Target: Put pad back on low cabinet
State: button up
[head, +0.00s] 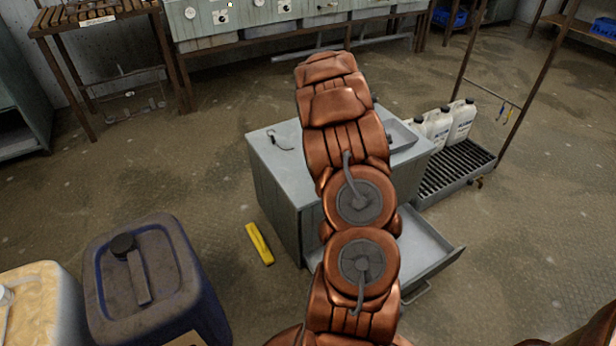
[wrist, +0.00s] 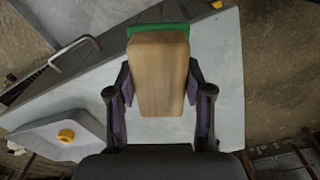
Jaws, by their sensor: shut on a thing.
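The pad is a light wooden block with a green face (wrist: 160,75) at its far end. It shows in the middle of the wrist view, between the two fingers of my gripper (wrist: 160,92), which is shut on it. The low cabinet (head: 275,185) is grey and stands in the centre of the head view. Its pale grey top (wrist: 225,70) lies behind the pad in the wrist view. I cannot tell whether the pad touches it. In the head view my arm reaches over the cabinet and hides the gripper and pad.
An open drawer (head: 432,250) sticks out from the cabinet's front right. A shallow tray (head: 402,137) sits on the top's right side. White jugs (head: 462,120) stand on a slatted rack to the right. A yellow object (head: 259,244) lies on the floor; a blue canister (head: 150,285) stands at left.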

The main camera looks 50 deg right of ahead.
jog(key=w, duration=0.7)
jog(key=shift+w+a+f+b, duration=0.15)
jog(key=shift+w+f+b, duration=0.05)
jog(key=shift+f+b, duration=0.15)
jog(key=shift+w+f+b, duration=0.1)
jog(key=shift+f+b, duration=0.2)
jog(key=shift+f, duration=1.5)
jog(key=o, duration=1.1)
jog(key=shift+f, duration=0.1)
